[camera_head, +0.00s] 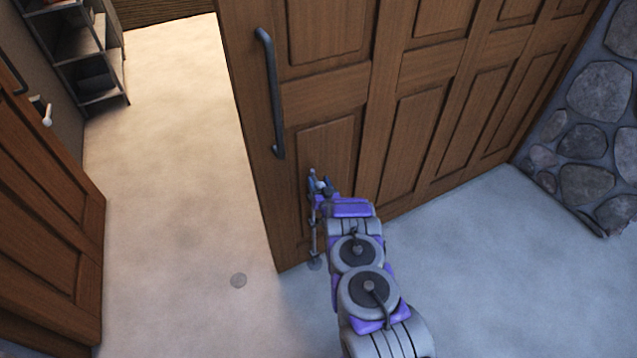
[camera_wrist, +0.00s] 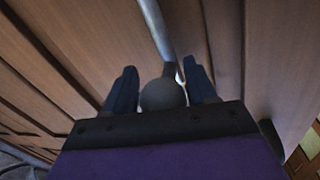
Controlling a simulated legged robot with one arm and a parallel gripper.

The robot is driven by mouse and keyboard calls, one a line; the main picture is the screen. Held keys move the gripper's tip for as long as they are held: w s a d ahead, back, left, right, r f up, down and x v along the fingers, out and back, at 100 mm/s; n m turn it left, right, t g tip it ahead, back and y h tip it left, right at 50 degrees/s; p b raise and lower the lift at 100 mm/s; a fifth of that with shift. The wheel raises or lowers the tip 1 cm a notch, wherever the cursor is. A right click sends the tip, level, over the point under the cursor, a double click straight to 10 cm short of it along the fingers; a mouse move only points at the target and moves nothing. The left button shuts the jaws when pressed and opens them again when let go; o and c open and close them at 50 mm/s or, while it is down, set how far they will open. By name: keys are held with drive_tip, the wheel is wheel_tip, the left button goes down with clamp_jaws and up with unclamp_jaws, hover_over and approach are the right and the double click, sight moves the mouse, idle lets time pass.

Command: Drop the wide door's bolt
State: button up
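The wide door (camera_head: 325,60) is brown panelled wood with a dark pull handle (camera_head: 270,95). Its bolt (camera_head: 313,235) is a thin upright rod low on the door near the free edge, its lower end close to the floor. My gripper (camera_head: 319,186) is at the upper part of the bolt. In the wrist view, a round grey knob (camera_wrist: 163,95) sits between the two dark blue fingers of my gripper (camera_wrist: 160,85). The fingers stand apart on either side of the knob; firm contact is not clear. A pale metal rod (camera_wrist: 155,28) runs up the picture beyond the knob.
A stone wall (camera_head: 600,95) is at right. Floor between the doors is clear.

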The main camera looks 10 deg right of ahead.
drive_tip(key=shift+o, duration=0.9)
drive_tip(key=shift+r, duration=0.1)
drive_tip(key=shift+s, duration=0.1)
drive_tip(key=s+d+p, duration=0.2)
drive_tip(key=s+p, duration=0.2)
drive_tip(key=s, duration=1.3)
drive_tip(key=shift+p, duration=0.35)
drive_tip(key=shift+w, duration=0.1)
